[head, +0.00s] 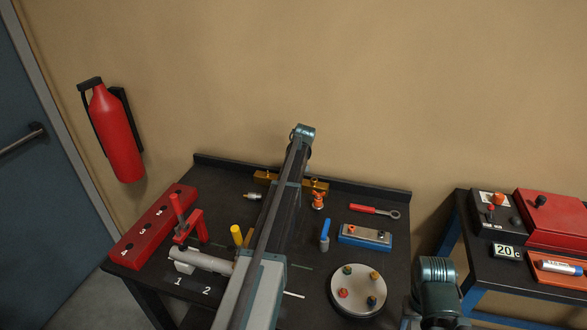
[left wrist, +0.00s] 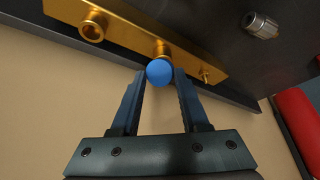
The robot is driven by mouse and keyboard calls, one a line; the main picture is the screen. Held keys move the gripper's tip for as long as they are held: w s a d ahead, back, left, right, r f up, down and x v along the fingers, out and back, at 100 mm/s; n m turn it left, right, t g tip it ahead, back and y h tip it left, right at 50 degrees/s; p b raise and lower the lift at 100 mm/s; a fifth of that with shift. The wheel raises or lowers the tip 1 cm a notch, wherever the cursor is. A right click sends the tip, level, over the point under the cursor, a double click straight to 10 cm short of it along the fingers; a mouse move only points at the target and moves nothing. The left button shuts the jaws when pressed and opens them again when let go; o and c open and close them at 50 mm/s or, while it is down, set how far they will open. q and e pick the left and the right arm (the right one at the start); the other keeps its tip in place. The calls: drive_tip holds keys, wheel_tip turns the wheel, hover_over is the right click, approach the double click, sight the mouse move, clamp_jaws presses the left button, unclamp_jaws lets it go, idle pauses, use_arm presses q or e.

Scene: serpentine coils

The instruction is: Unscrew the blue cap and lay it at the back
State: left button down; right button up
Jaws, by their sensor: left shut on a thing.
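The blue cap (left wrist: 159,71) sits between the fingertips of my left gripper (left wrist: 159,78) in the left wrist view. The gripper is shut on it. The cap is in front of a brass stub on the brass manifold (left wrist: 125,32); I cannot tell whether it is still seated on the stub. In the head view the manifold (head: 266,177) lies along the back of the dark table, partly hidden by my left arm. The blue cap and left fingertips are hidden there. My right gripper is out of view.
A steel fitting (head: 252,195) lies left of the arm. An orange valve (head: 318,200), a red-handled wrench (head: 374,211), a blue-based block (head: 365,236) and a round plate with knobs (head: 358,290) are to the right. A red rack (head: 152,226) is at left. Bare table shows at back right.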

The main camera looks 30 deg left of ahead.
use_arm(q)
drive_tip(key=shift+r, duration=0.35)
wheel_tip(320, 180, up, 4)
drive_tip(key=p, duration=0.4)
drive_tip(key=shift+f, duration=0.1)
drive_tip(key=shift+f, duration=0.15)
